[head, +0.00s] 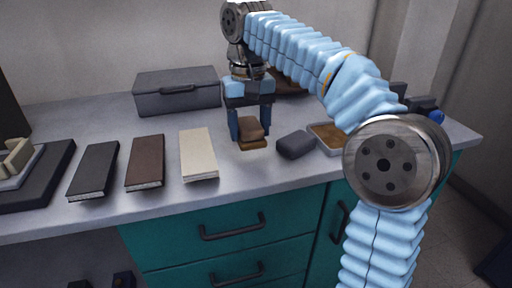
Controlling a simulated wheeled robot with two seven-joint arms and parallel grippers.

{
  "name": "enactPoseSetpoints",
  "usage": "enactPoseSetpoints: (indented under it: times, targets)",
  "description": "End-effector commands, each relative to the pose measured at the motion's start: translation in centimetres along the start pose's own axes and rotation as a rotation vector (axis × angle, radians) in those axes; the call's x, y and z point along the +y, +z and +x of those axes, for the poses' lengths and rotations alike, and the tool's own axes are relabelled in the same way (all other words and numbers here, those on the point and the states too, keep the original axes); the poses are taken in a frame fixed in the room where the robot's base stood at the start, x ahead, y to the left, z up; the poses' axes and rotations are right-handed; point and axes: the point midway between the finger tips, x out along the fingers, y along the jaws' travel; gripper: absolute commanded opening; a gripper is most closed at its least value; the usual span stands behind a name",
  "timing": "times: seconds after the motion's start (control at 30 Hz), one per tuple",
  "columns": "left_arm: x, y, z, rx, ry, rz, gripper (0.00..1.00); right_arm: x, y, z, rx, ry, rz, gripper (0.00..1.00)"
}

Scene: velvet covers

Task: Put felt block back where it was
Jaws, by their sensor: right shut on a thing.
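My right gripper (250,127) points down over the middle of the worktop, with one finger on each side of a small brown block (252,131). It is shut on this block, which looks like the felt block. An orange-brown flat piece (254,145) shows directly under the block; I cannot tell whether they touch. A dark grey rounded block (295,145) lies just to the right of them. At the bottom left edge, two dark fingertips (99,281) show apart, which look like my left gripper, open and empty; the rest of it is cut off.
Three flat book-like pieces, black (95,170), brown (146,161) and cream (198,155), lie left of the gripper. A grey lidded case (178,98) stands behind. A shallow tray (325,136) with brown contents is at right, partly behind my arm. The front strip of worktop is clear.

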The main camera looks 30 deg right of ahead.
Motion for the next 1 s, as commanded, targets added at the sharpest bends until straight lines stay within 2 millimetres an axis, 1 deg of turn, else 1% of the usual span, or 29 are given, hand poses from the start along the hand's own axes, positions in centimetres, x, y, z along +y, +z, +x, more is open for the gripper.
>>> enactPoseSetpoints:
  times: [0.03, 0.17, 0.27, 0.3, 0.4, 0.5, 0.8, 0.83, 0.9, 1.0]
  targets:
    - [-0.1, 0.0, 0.2, 0.0, 0.0, 0.0, 0.4, 0.5, -0.2, 0.7, 0.0, -0.001, 0.003, 0.32]
    - [-0.1, 0.0, 0.3, 0.001, 0.0, -0.001, 0.4, 1.1, -0.4, 1.4, 0.001, -0.001, 0.001, 0.32]
    - [-0.3, 0.0, 0.6, 0.001, -0.001, -0.001, 0.4, 2.0, -0.7, 2.6, -0.001, 0.0, 0.003, 0.32]
    - [-0.4, 0.0, 0.9, 0.001, -0.001, -0.001, 0.4, 1.8, -0.7, 3.5, 0.0, 0.0, 0.0, 0.32]
    - [-0.5, 0.0, 1.2, 0.002, -0.001, -0.002, 0.4, 1.7, -0.7, 4.9, 0.0, 0.0, -0.001, 0.32]
    - [-0.5, 0.0, 1.2, 0.002, -0.002, -0.002, 0.4, 1.7, -0.7, 5.3, 0.002, -0.001, 0.0, 0.32]
    - [-0.6, 0.0, 1.3, 0.002, -0.001, -0.002, 0.4, 1.7, -0.7, 5.5, 0.002, -0.001, 0.0, 0.32]
    - [-0.6, 0.0, 1.3, 0.002, -0.002, -0.002, 0.4, 1.7, -0.7, 5.5, 0.001, -0.001, 0.0, 0.62]
    - [-0.6, 0.0, 1.3, 0.002, -0.002, -0.002, 0.4, 1.7, -0.7, 5.5, 0.002, -0.001, 0.0, 0.71]
    - [-0.6, 0.0, 1.3, 0.002, -0.002, -0.002, 0.4, 1.7, -0.7, 5.5, 0.001, -0.001, 0.0, 0.71]
